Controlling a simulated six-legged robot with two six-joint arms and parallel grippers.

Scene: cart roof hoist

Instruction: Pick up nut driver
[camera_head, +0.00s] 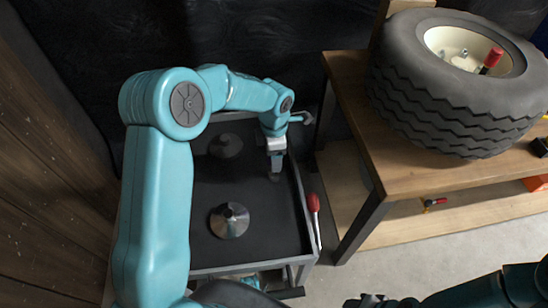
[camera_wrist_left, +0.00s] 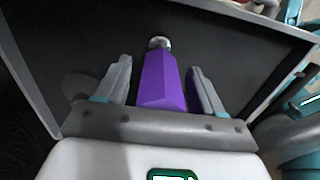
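A tool with a purple faceted handle (camera_wrist_left: 163,82) and a short silver metal end shows in the left wrist view; it looks like the nut driver. My left gripper (camera_wrist_left: 162,78) is open, with one finger on each side of the handle. A small dark gap shows on the left side; the right finger is very close to the handle. In the head view my left gripper (camera_head: 275,172) points down over the black cart tray (camera_head: 258,187), and the purple handle cannot be made out there. My right gripper (camera_head: 372,301) is at the bottom edge, dark and partly cut off.
A metal cone (camera_head: 230,220) stands on the tray, with a darker round piece (camera_head: 226,145) farther back. A red-handled tool (camera_head: 314,204) is at the cart's right edge. A wooden bench (camera_head: 425,178) at the right bears a large tyre (camera_head: 440,95).

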